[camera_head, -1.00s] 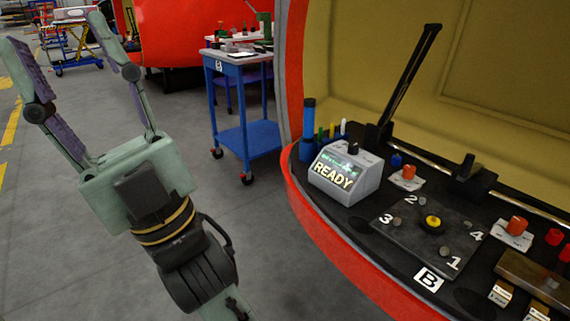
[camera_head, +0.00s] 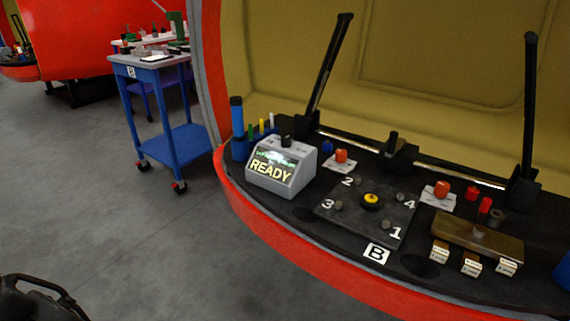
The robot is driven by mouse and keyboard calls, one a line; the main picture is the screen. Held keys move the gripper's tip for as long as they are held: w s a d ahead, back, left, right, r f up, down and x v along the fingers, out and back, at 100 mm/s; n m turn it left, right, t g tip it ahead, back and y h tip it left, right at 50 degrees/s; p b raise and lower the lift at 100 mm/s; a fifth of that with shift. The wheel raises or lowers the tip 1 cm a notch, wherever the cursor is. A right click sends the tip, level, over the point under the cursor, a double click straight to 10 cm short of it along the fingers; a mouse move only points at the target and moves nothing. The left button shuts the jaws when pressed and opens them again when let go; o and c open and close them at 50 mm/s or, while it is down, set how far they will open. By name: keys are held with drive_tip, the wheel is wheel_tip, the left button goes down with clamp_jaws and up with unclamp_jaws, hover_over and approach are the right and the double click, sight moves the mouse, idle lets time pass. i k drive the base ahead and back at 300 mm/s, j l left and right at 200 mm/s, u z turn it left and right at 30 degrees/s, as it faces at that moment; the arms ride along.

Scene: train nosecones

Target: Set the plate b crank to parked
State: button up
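Plate B (camera_head: 350,222) is a dark square plate on the black console, with a white "B" label (camera_head: 376,253) at its front edge. The numbers 1, 2, 3 and 4 stand around it, each near a small grey stud. A round black hub with a yellow top (camera_head: 371,199) sits in its middle. I cannot make out a crank arm or which way it points. My gripper is not in view; only a dark part of my arm shows at the bottom left.
A grey box reading "READY" (camera_head: 283,172) stands left of the plate. Red knobs on white tags, tall black levers (camera_head: 328,66) and a brass block (camera_head: 470,236) with tagged pieces surround it. A blue cart (camera_head: 172,145) stands on open floor at left.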

sight(394, 145)
drive_tip(key=j+z, duration=0.1)
drive_tip(key=z, duration=0.25)
drive_tip(key=i+j+z, duration=0.1)
drive_tip(key=z, duration=0.25)
drive_tip(key=j+z, duration=0.2)
drive_tip(key=z, duration=0.15)
drive_tip(key=j+z, duration=0.25)
drive_tip(key=j, duration=0.3)
drive_tip(key=j+z, duration=0.3)
drive_tip(key=j, duration=0.3)
drive_tip(key=k+j, duration=0.1)
drive_tip(key=j, duration=1.1)
drive_tip(key=k+j+z, duration=0.05)
